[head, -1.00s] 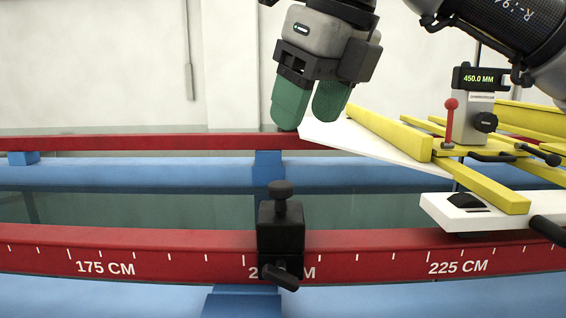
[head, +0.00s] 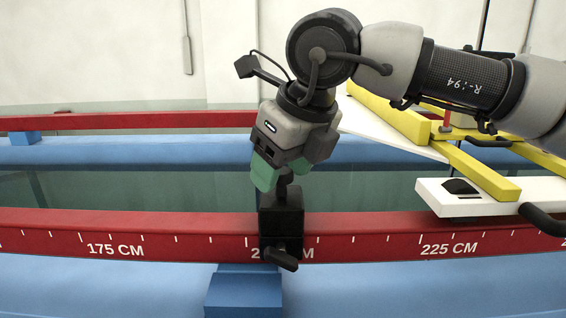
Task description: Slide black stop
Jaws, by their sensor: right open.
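The black stop (head: 281,222) sits on the front red rail (head: 180,235), over the scale mark at about 200 cm, hiding part of that label. A black lever (head: 281,257) sticks out at its lower front. My right gripper (head: 277,180) points down at the top of the stop, its green fingers at the stop's knob (head: 284,184), which is partly hidden. The fingers are open; I cannot tell if they touch the knob. My left gripper is not in view.
A yellow-framed carriage (head: 475,170) with a white board (head: 470,198) stands on the rails to the right. The front rail left of the stop is clear. A second red rail (head: 130,121) runs behind, with blue beams (head: 110,152) between.

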